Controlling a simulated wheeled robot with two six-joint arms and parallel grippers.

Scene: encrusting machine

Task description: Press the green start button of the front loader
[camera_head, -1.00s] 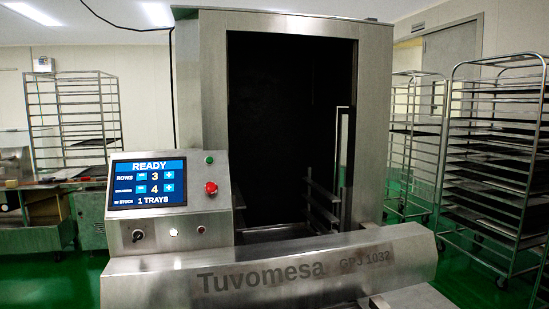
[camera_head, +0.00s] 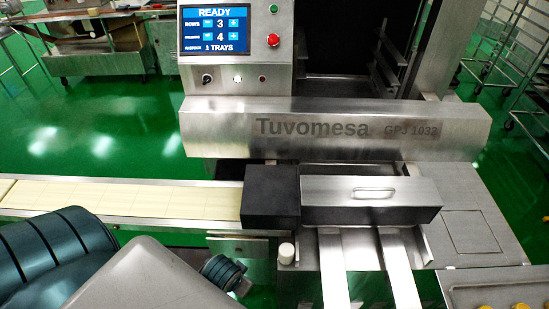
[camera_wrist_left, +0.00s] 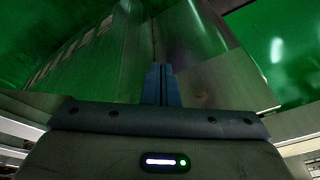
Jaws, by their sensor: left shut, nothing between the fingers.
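The front loader (camera_head: 335,128) is a stainless machine marked Tuvomesa. Its control panel is at the top of the head view, with a lit screen (camera_head: 215,29) reading READY. The small green button (camera_head: 273,8) is at the panel's upper right, near the top picture edge. A red button (camera_head: 273,40) sits below it. My left gripper (camera_wrist_left: 162,72) is shut and empty in the left wrist view, before a blurred, dull metal surface. My left arm enters the head view at lower left, well below the panel; its fingertips cannot be made out there. My right gripper is not in view.
A pale conveyor belt (camera_head: 120,197) runs in from the left to a black block (camera_head: 271,196). A metal cover with a handle (camera_head: 374,193) lies beside it. A tray with yellow pieces (camera_head: 500,290) is at lower right. Wire racks stand at upper right.

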